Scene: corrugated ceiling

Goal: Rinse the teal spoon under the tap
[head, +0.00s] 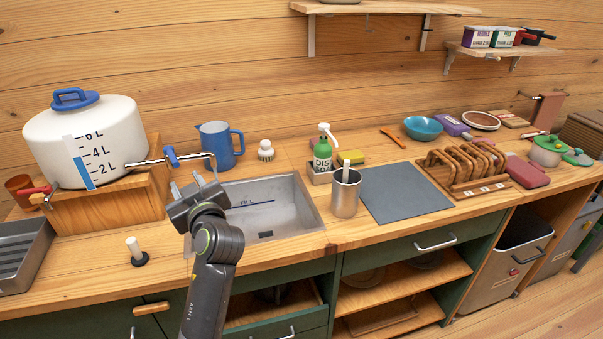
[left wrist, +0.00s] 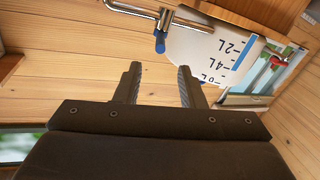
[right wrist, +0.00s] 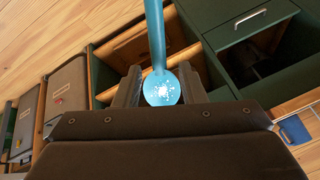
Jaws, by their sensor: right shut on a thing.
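The white water tank (head: 85,140) stands on a wooden block at the left of the counter. Its metal tap (head: 145,162) has a blue lever (head: 171,156) and a spout bent down over the sink (head: 265,190). My left gripper (head: 189,186) is open and empty, in front of and below the tap. In the left wrist view the tap's blue lever (left wrist: 160,42) shows beyond the open fingers. My right gripper (right wrist: 160,82) is shut on the teal spoon (right wrist: 157,35), with a white-speckled round end between the fingers. The right gripper and spoon are not in the head view.
A metal cup (head: 345,195) holding a utensil stands at the sink's right edge. A green soap bottle (head: 323,155) stands behind the cup.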

